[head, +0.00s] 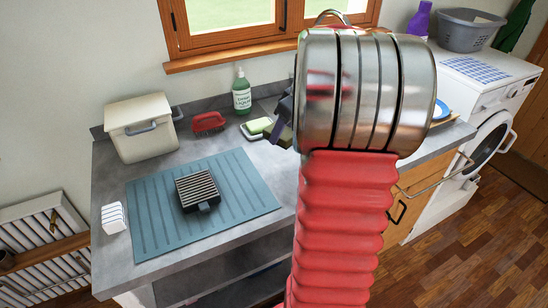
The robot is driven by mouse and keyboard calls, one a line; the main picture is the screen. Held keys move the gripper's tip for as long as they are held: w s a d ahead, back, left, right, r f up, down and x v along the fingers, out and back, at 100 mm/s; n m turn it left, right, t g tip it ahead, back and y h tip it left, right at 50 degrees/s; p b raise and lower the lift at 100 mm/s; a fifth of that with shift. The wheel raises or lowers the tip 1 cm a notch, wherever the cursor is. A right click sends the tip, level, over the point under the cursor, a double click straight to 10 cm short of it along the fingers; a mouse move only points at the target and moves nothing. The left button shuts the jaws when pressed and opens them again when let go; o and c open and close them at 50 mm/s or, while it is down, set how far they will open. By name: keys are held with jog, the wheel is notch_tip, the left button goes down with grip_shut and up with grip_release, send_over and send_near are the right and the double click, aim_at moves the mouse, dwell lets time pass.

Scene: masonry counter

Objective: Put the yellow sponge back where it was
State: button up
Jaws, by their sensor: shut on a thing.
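My gripper (286,112) shows only in part at the left edge of my steel arm link, above the counter. It is shut on a dull yellow piece (277,131), which looks like the yellow sponge. Most of that piece and the fingers are hidden or in shadow. Just left of it, a pale yellow-green block (260,124) sits on a small white dish (246,135) at the back of the grey counter (112,188). In this view the held piece overlaps the right side of the dish; I cannot tell whether they touch.
A blue mat (150,222) bears a dark ribbed block (198,188). A white block (113,218) stands at the left edge. My arm hides the right counter.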

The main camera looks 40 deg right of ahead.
jog(key=shift+w, duration=0.1)
jog(key=shift+d, duration=0.1)
send_over(279, 162)
jog(key=s, duration=0.1)
jog(key=shift+s+d+f, duration=0.1)
jog(key=shift+f, duration=1.45)
jog(key=shift+s+f, duration=0.1)
jog(key=shift+f, duration=1.45)
jog(key=shift+f, duration=1.85)
jog(key=shift+f, duration=0.1)
jog(key=o, duration=0.9)
